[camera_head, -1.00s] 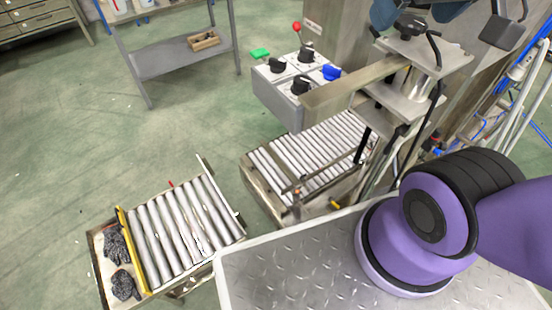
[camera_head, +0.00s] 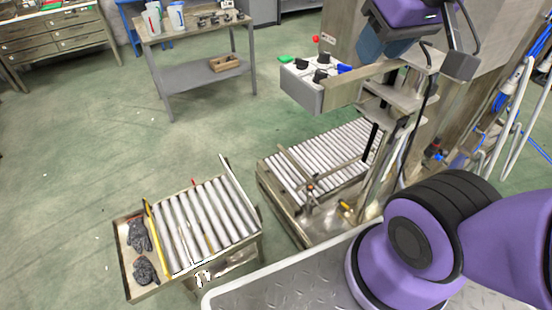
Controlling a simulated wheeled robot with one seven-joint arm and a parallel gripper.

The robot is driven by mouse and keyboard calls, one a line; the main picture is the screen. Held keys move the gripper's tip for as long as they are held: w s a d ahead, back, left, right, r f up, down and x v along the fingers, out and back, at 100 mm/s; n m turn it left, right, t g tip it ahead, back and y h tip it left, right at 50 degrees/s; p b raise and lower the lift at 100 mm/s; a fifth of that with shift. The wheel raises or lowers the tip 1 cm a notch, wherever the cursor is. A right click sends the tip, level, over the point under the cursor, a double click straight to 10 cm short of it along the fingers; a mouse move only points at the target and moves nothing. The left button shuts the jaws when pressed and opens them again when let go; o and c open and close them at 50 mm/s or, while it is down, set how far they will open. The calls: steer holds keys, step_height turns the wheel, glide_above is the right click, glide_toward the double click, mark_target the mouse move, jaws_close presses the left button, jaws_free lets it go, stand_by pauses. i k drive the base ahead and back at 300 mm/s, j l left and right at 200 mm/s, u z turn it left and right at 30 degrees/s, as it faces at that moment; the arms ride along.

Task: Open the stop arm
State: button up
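A thin metal bar (camera_head: 342,174) crosses above the rollers of the conveyor beside the machine. It looks like the stop arm, but I cannot be sure. A small clamp-like fitting (camera_head: 309,197) sits at its near left end. I see nothing held.
A control box (camera_head: 308,92) with black, red, green and blue controls stands left of the bracket. A separate roller table (camera_head: 205,222) with black gloves (camera_head: 146,270) stands at lower left. A grey shelf (camera_head: 190,76) is behind. Green floor between is clear. My purple arm fills the lower right.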

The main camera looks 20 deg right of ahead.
mark_target(292, 161)
steer(key=i+j, duration=0.2)
steer(key=j, duration=0.15)
steer(key=i+j, duration=0.45)
steer(key=j, duration=0.25)
